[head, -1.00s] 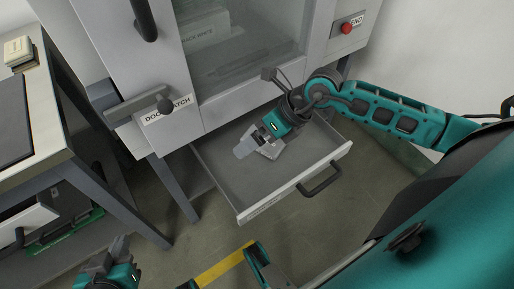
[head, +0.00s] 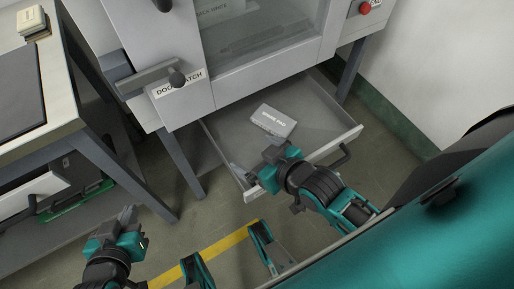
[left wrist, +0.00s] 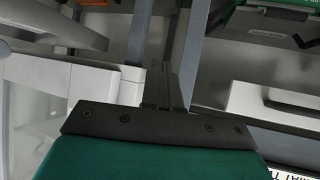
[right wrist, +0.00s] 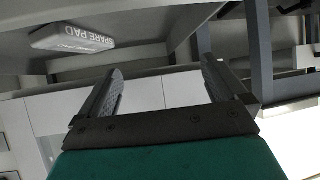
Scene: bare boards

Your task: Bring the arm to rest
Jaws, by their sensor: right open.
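My right gripper (head: 246,181) is open and empty, just above the front left part of the open drawer (head: 228,130). In the right wrist view its two fingers (right wrist: 160,92) stand wide apart with nothing between them. A white pad marked SPARE PAD (head: 273,121) lies flat in the drawer, apart from the gripper; it also shows in the right wrist view (right wrist: 72,38). My left gripper (head: 127,218) is low at the left, over the floor and away from the drawer. In the left wrist view its fingers (left wrist: 174,88) are together with nothing visible between them.
The grey cabinet with a door latch (head: 178,78) and a red button (head: 365,9) stands above the drawer. The drawer's black handle (head: 341,157) sticks out in front. A workbench (head: 62,125) stands at the left. Bare floor with a yellow stripe (head: 228,243) lies in front.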

